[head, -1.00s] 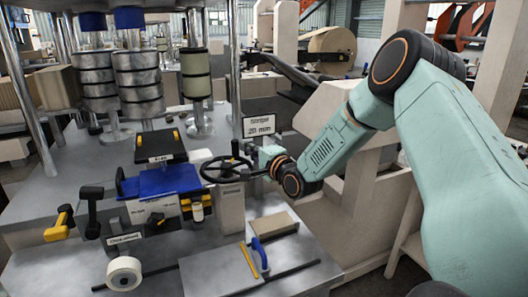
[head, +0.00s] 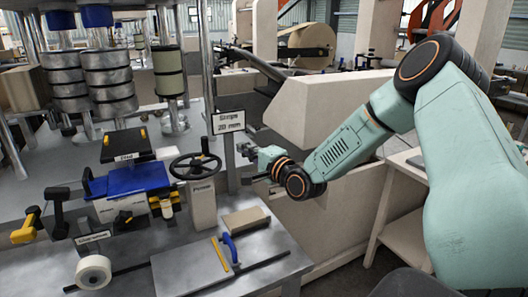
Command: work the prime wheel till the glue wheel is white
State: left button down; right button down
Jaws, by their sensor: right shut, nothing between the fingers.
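The prime wheel (head: 195,166) is a black spoked handwheel with an upright knob, on top of a pale post (head: 203,205) labelled "Prime". My right gripper (head: 249,163) is shut and empty, to the right of the wheel and apart from it. A blue-topped unit (head: 138,179) with a black plate stands left of the post. A small yellow-and-pale part (head: 163,205) sits at its right side. I cannot pick out the glue wheel or its colour for sure. My left gripper is not in view.
A "20 mm" sign (head: 228,121) on a metal pole stands between wheel and gripper. A blue-handled tool (head: 231,248), a yellow strip (head: 219,254) and a tan block (head: 246,222) lie on the front bench. A white roll (head: 93,271) is at the lower left. Metal rollers stand behind.

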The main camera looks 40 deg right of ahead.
jog(key=shift+s+d+p, duration=0.35)
jog(key=shift+s+d, duration=0.05)
jog(key=shift+s, duration=0.3)
jog(key=shift+s+d+p, duration=0.35)
jog(key=shift+s+p, duration=0.05)
jog(key=shift+s, duration=0.3)
jog(key=shift+s+d+p, duration=0.35)
jog(key=shift+s+d, duration=0.05)
jog(key=shift+s, duration=0.3)
jog(key=shift+s, duration=0.1)
jog(key=shift+s, duration=0.1)
jog(key=shift+s, duration=0.1)
